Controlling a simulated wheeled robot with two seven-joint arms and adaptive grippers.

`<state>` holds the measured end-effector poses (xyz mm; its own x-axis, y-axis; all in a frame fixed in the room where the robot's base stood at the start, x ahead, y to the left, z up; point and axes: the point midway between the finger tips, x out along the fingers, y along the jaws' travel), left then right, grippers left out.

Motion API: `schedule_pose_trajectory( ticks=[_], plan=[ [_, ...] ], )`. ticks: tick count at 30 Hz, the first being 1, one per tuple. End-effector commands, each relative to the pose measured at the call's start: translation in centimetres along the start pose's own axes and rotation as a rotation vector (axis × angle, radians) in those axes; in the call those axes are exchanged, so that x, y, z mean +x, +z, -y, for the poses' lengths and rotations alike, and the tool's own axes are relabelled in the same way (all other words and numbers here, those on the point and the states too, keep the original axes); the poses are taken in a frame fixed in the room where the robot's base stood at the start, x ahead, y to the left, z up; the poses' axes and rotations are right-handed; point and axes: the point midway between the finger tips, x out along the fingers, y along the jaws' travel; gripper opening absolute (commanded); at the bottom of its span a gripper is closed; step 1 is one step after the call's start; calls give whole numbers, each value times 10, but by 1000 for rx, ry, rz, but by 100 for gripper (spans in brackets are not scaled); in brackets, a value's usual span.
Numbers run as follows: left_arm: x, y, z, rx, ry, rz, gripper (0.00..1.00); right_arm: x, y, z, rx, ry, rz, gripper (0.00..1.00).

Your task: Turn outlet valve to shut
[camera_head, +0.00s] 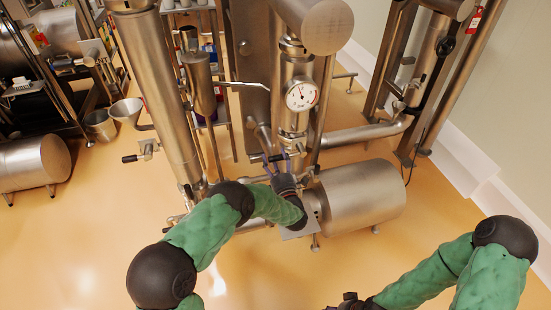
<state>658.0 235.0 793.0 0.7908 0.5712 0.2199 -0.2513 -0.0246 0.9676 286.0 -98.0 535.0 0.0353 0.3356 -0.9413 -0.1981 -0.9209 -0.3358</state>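The outlet valve appears as a short dark-tipped handle (256,158) low on the vertical steel pipe, below the round dial gauge. My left gripper (278,162) reaches up to it from below. Its two thin fingers stand apart, with their tips at the handle. I cannot tell whether they touch it. The gripper's dark body hides part of the pipework beneath the valve. My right gripper (348,302) is at the bottom edge, far from the valve and partly cut off. Its fingers do not show clearly.
A horizontal steel tank (362,196) lies right of my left gripper. The dial gauge (301,95) sits above the valve. Another dark-tipped handle (130,158) is at the left, near a funnel (126,109). A thick steel column (160,90) stands left. Floor in front is clear.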

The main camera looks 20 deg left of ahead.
Motion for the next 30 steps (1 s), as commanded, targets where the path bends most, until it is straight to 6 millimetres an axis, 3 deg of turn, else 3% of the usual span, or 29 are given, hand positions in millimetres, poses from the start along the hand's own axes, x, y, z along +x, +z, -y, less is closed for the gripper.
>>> schedule_pose_trajectory(
  ticks=[1, 10, 14, 30],
  plan=[
    [-6, -1, 8, 10, -19, 5, 59, 0, 0, 0, 0, 0, 0, 59],
    [-6, 1, 7, 11, -17, 8, 59, 0, 0, 0, 1, 0, 0, 59],
    [-15, 1, 7, 11, -17, 10, 59, 0, 0, 0, 1, 0, 0, 59],
    [-106, 0, 0, 4, -3, 5, 59, 0, 0, 0, 0, 0, 0, 59]
  ],
)
